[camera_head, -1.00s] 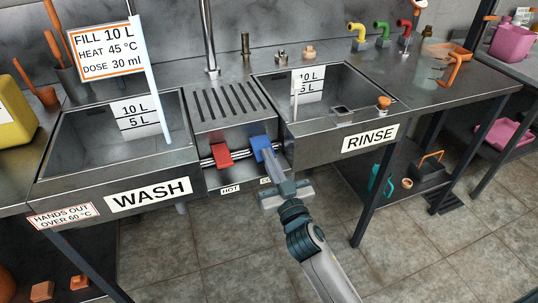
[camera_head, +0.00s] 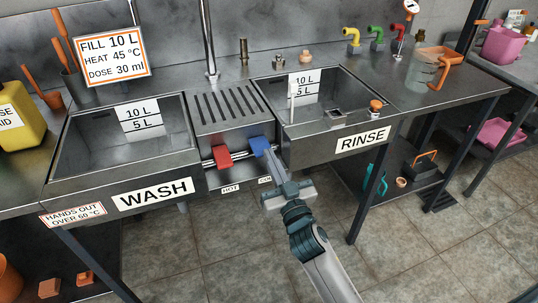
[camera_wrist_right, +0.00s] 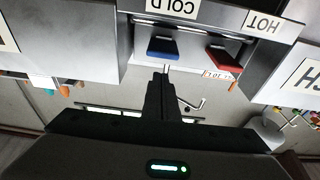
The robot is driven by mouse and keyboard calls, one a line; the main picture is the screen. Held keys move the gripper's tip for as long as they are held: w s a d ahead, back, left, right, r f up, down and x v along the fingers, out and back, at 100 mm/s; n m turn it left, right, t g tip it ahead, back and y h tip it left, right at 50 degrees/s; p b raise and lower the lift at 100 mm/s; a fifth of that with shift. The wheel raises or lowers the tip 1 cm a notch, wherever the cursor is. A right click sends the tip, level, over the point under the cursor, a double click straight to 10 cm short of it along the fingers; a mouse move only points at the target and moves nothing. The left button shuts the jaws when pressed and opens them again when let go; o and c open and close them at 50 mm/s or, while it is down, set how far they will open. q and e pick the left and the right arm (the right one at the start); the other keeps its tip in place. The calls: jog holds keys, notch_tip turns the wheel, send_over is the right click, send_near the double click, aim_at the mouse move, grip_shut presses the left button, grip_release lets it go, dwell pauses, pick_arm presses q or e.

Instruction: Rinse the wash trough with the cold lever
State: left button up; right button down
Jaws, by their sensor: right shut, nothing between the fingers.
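The wash trough (camera_head: 125,150) is the left steel basin, with a WASH label on its front and 10 L and 5 L marks inside. No stream shows in it. The blue cold lever (camera_head: 259,145) sits right of the red hot lever (camera_head: 222,157) on the panel between the basins. The right wrist view also shows the blue lever (camera_wrist_right: 163,49) below the COLD label. My right gripper (camera_head: 272,161) is shut and empty, its tip close to the blue lever's front end; I cannot tell whether they touch. My left gripper is out of view.
The rinse basin (camera_head: 353,132) is to the right, with an orange-topped plug (camera_head: 375,106) near its front corner. A clear jug with an orange handle (camera_head: 428,68) stands further right. A yellow container (camera_head: 20,118) stands at far left. The floor in front is clear.

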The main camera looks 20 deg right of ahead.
pick_arm(q)
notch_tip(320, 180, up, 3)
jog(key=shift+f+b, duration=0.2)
jog(key=shift+b, duration=0.2)
pick_arm(e)
jog(key=s+f, duration=0.1)
jog(key=s, duration=0.6)
jog(key=shift+s+d, duration=0.2)
jog(key=shift+s, duration=0.2)
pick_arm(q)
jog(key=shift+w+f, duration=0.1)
pick_arm(e)
jog(key=shift+f, duration=0.15)
